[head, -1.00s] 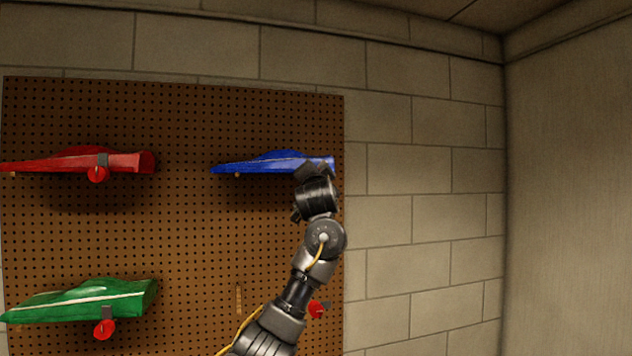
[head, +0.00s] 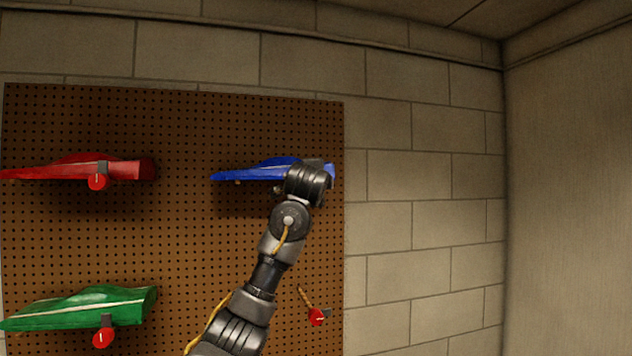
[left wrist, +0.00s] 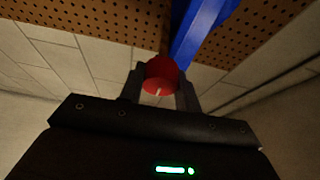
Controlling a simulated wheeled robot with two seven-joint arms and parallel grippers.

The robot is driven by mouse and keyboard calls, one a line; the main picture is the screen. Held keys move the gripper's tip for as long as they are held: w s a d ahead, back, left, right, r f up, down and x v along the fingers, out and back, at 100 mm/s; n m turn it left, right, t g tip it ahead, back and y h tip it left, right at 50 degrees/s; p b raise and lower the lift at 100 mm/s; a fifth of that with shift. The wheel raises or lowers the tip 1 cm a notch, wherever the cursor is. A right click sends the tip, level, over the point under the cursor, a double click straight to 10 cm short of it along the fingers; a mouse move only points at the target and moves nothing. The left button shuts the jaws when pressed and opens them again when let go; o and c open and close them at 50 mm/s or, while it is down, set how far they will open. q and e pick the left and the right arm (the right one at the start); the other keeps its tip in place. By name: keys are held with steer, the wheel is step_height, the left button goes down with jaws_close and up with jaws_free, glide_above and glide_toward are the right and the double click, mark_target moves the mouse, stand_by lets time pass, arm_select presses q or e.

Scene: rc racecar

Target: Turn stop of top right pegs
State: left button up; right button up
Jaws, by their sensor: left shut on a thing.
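The blue car (head: 262,172) rests on pegs at the top right of the pegboard. My left arm reaches up in front of its right end. My left gripper (left wrist: 160,90) is shut on a round red stop (left wrist: 161,70), which has a white line on its face, in the left wrist view. The blue car (left wrist: 200,30) shows just beyond the stop there. In the head view, my wrist hides the stop and my fingertips. My right gripper is not in view.
The red car (head: 80,168) hangs at upper left with its red stop (head: 97,182). The green car (head: 80,307) is below it, with another red stop (head: 103,338). A lower right red stop (head: 317,317) has no car. Bare block wall (head: 430,230) lies right of the pegboard (head: 190,250).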

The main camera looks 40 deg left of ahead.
arm_select(q)
steer(key=shift+m, duration=0.3)
steer(key=o, duration=1)
steer(key=shift+w+d, duration=0.1)
steer(key=shift+d, duration=0.1)
steer(key=shift+s+f, duration=0.1)
steer(key=shift+s, duration=0.1)
steer(key=b+v, duration=0.6)
steer(key=v, duration=0.4)
steer(key=shift+s+d, duration=0.15)
steer(key=shift+s, duration=0.05)
